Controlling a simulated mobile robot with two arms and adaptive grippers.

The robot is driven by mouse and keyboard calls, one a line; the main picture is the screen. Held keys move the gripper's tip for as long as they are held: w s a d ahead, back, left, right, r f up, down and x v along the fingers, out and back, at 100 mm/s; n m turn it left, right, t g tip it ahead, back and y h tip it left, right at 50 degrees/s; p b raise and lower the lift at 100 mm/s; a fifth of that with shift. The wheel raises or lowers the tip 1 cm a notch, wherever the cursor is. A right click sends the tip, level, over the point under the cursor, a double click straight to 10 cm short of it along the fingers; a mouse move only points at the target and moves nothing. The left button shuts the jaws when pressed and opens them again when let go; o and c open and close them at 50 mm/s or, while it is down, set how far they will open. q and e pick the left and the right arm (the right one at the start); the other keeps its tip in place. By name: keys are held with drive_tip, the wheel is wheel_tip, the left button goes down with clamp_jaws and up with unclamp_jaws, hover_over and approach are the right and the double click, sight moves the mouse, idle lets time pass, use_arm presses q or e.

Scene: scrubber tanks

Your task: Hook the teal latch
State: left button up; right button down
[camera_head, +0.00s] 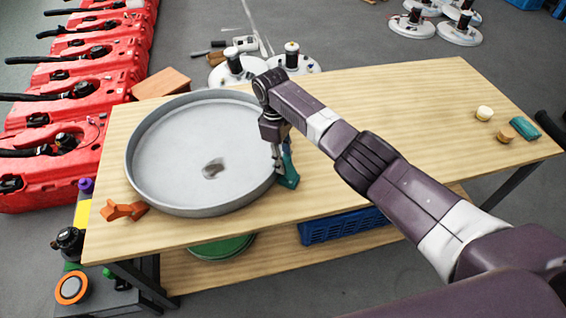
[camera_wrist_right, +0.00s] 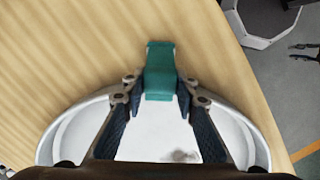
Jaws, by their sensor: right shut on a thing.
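A wide round grey tank (camera_head: 180,150) sits on the wooden table. The teal latch (camera_head: 290,172) is at the tank's right rim in the head view, upright with its foot flaring outward low down by the table. My right gripper (camera_head: 277,160) comes down from above at this rim and is shut on the latch. In the right wrist view the teal latch (camera_wrist_right: 159,70) lies between the fingertips (camera_wrist_right: 157,95) and reaches out past the rim over the wood. Whether it is hooked on the rim cannot be told. My left gripper is not in view.
An orange latch (camera_head: 123,210) is at the tank's left rim. A teal block (camera_head: 524,128) and small cream and tan pieces lie at the table's right end. A brown block (camera_head: 160,84) is behind the tank. The table's middle right is clear beneath my arm.

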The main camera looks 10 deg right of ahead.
drive_tip(key=shift+w, duration=0.1)
idle(0.5)
drive_tip(key=c, duration=1.5)
unclamp_jaws()
drive_tip(key=shift+a+f, duration=0.1)
drive_tip(key=r, duration=0.4)
drive_tip(key=a+r, duration=0.1)
drive_tip(key=r, duration=0.3)
drive_tip(key=w+r, duration=0.1)
drive_tip(key=r, duration=0.3)
drive_tip(key=shift+a, duration=0.15)
drive_tip(key=shift+f, duration=0.15)
